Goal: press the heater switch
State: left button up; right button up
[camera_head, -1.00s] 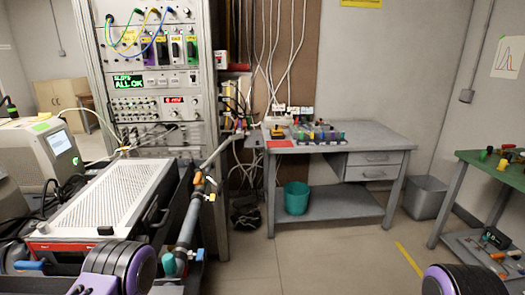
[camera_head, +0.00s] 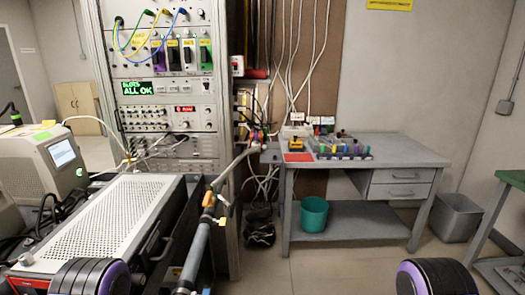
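I cannot make out which control is the heater switch; no label for it is readable. The tall instrument rack (camera_head: 216,107) at the left carries several panels of knobs and switches. Below are a green "ALL OK" display (camera_head: 137,88) and a small red display (camera_head: 185,109). A small white box with a red mark (camera_head: 237,66) is at the rack's right side. Purple-ringed parts of my arms show at the bottom left and bottom right. Neither gripper is in view.
A perforated metal box (camera_head: 105,222) and a pipe assembly (camera_head: 196,250) stand in front of the rack. A grey workbench (camera_head: 410,150) with drawers is at the back, a teal bin (camera_head: 314,214) on its lower shelf. A green table (camera_head: 512,180) is at the right. The floor before the workbench is clear.

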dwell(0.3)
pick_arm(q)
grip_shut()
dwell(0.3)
